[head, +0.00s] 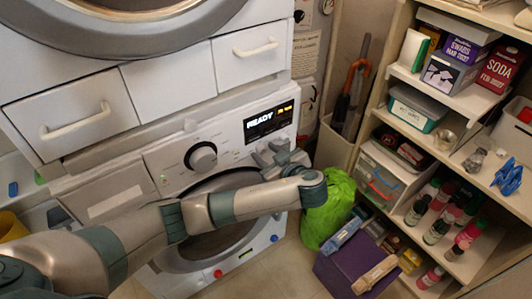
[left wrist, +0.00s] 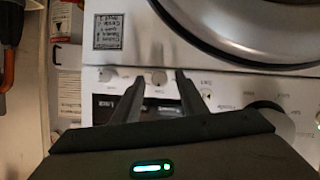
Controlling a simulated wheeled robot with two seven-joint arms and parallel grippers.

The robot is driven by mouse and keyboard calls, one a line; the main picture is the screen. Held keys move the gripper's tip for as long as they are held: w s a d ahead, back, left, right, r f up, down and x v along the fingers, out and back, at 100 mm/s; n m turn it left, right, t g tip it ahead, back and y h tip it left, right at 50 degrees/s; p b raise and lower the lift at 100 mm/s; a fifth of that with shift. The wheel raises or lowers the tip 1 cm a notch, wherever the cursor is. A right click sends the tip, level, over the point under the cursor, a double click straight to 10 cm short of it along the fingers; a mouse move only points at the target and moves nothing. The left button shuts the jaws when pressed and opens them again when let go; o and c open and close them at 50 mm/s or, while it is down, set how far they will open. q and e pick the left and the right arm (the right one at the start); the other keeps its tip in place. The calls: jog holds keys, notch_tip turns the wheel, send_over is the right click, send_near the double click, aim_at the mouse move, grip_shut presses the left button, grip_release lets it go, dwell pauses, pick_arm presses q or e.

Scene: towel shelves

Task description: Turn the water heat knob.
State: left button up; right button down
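The washing machine's control panel (head: 222,138) has a lit display (head: 270,121) reading READY and a large round dial (head: 201,157). My left gripper (head: 279,152) is at the panel's right part, just below the display, and partly covers it. In the left wrist view, turned upside down, its two fingers (left wrist: 160,80) are apart with nothing gripped. A small round knob (left wrist: 158,77) shows between the fingertips; contact cannot be told. Another small knob (left wrist: 107,74) is left of them. Labels are too small to read, so I cannot tell which is water heat. My right gripper is out of view.
A second machine with drawers (head: 75,118) stands above. A green bag (head: 327,209) and a purple box (head: 349,267) are on the floor at right. Shelves (head: 468,104) with boxes and bottles line the right side. The round door (head: 215,235) is below the panel.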

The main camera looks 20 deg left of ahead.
pick_arm(q)
grip_shut()
